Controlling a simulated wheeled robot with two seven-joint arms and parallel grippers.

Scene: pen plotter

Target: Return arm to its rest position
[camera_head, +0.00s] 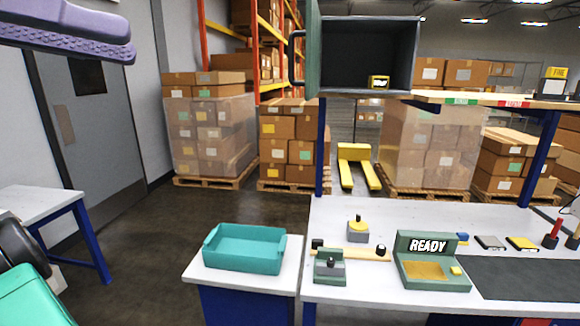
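My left gripper (122,42) is at the top left edge, raised high. Its two purple fingers lie one above the other and run off the picture. I see nothing held between them, but their gap is too hard to judge from here. It is far from the bench and touches nothing in view. My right gripper is out of view. A green device with a sign reading READY (428,246) stands on the white workbench (350,215). Its yellow plate (426,270) looks empty.
A teal tray (245,250) rests on a side stand. Small fixtures (330,268) and a dark mat (525,280) are on the bench. The space left of the tray is open floor.

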